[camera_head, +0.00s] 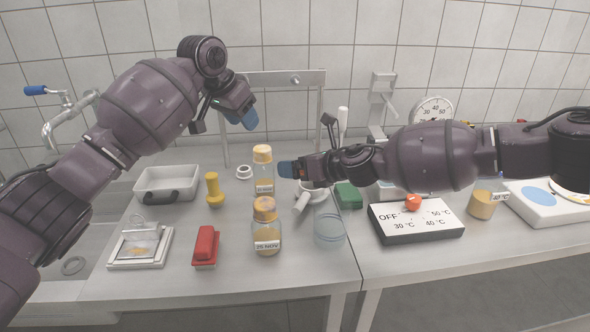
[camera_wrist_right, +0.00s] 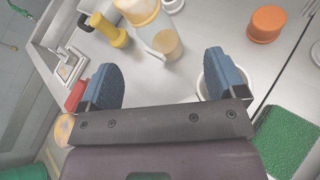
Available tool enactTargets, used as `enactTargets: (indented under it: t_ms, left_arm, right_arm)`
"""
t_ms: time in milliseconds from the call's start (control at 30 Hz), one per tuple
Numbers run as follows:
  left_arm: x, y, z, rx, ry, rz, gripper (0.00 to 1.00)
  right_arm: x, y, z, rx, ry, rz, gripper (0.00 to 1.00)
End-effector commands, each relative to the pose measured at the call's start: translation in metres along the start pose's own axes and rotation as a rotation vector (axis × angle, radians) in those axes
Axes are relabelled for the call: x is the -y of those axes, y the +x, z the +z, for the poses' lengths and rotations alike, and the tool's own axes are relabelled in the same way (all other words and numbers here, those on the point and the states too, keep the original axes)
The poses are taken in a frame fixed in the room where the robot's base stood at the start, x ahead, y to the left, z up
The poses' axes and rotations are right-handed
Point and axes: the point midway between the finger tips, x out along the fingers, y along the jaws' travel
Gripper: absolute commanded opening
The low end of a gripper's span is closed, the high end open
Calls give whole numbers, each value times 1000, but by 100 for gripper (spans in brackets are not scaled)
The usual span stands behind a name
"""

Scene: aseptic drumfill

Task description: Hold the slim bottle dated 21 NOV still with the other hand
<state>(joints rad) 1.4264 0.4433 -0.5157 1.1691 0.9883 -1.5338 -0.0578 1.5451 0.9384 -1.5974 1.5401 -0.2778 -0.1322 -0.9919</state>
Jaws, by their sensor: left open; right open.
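A slim bottle (camera_head: 263,172) with a yellow cap stands upright on the bench in the head view; its label is too small to read. A bottle with a yellow cap (camera_wrist_right: 140,8) and pale contents shows between and beyond my right fingers in the right wrist view. A wider bottle (camera_head: 266,235), its label seeming to read 25 NOV, stands in front. My left gripper (camera_head: 228,118) is open and empty, above and left of the slim bottle. My right gripper (camera_head: 289,169) is just right of it, open; the wrist view (camera_wrist_right: 162,82) shows nothing between its fingers.
A yellow tool (camera_head: 214,190), a red block (camera_head: 205,247) and a white tray (camera_head: 150,190) stand to the left. A clear beaker (camera_head: 329,232) and a dial plate (camera_head: 415,228) are to the right. A green sponge (camera_wrist_right: 288,142) lies beside the right gripper.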

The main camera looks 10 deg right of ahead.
Motion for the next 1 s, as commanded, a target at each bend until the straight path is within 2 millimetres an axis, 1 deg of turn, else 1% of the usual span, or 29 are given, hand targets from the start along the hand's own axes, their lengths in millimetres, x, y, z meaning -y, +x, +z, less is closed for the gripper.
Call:
enactTargets:
  t_ms: [33, 133, 233, 367, 467, 700, 1000]
  left_arm:
    - [0, 0, 0, 0, 0, 0, 43]
    - [0, 0, 0, 0, 0, 0, 43]
    - [0, 0, 0, 0, 0, 0, 43]
    - [0, 0, 0, 0, 0, 0, 43]
    - [0, 0, 0, 0, 0, 0, 43]
    - [0, 0, 0, 0, 0, 0, 43]
    - [0, 0, 0, 0, 0, 0, 43]
  right_arm:
    - [-5, 2, -1, -7, -67, -2, 89]
    - [-10, 4, -4, -15, -171, -7, 89]
    - [-12, 5, -6, -20, -230, -10, 89]
    - [-13, 10, -7, -21, -257, -13, 89]
    - [-13, 19, -8, -22, -257, -11, 89]
    - [-13, 52, -9, -22, -253, -11, 89]
    - [-12, 89, -10, -21, -250, -12, 89]
